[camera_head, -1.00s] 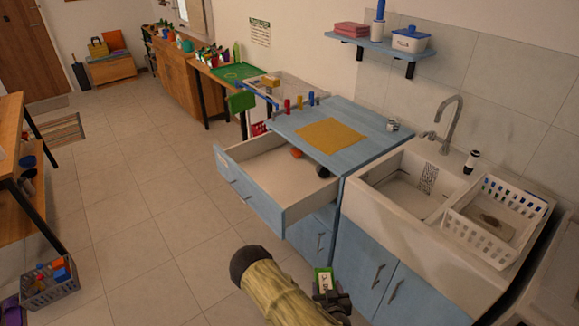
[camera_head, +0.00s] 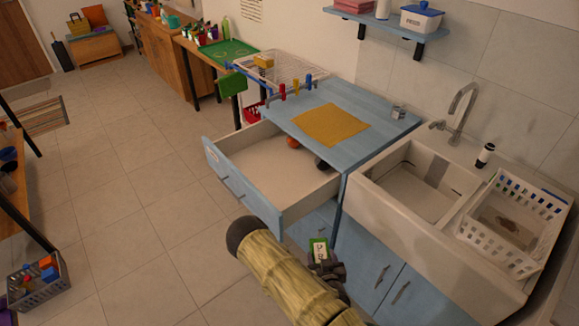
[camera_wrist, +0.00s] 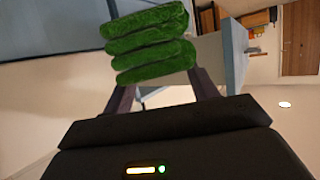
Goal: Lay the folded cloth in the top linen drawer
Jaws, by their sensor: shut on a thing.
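My gripper (camera_wrist: 163,88) is shut on a green folded cloth (camera_wrist: 150,45), stacked in several thick folds in the wrist view. In the head view my gripper is dark and low in the middle, with a small green piece bearing a white label (camera_head: 319,249) at its end; most of the cloth is hidden there. The top drawer (camera_head: 240,190) of the blue cabinet is pulled out, with my gripper in front of its right end in the picture. Its pale floor is mostly bare. An orange round thing (camera_head: 293,142) and a dark thing (camera_head: 322,164) lie at its back.
A yellow cloth or mat (camera_head: 330,124) lies flat on the cabinet top (camera_head: 385,115), with small coloured items along its left edge. The sink (camera_head: 408,190) with a white basket (camera_head: 515,225) stands to the right. Floor is free left of the drawer.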

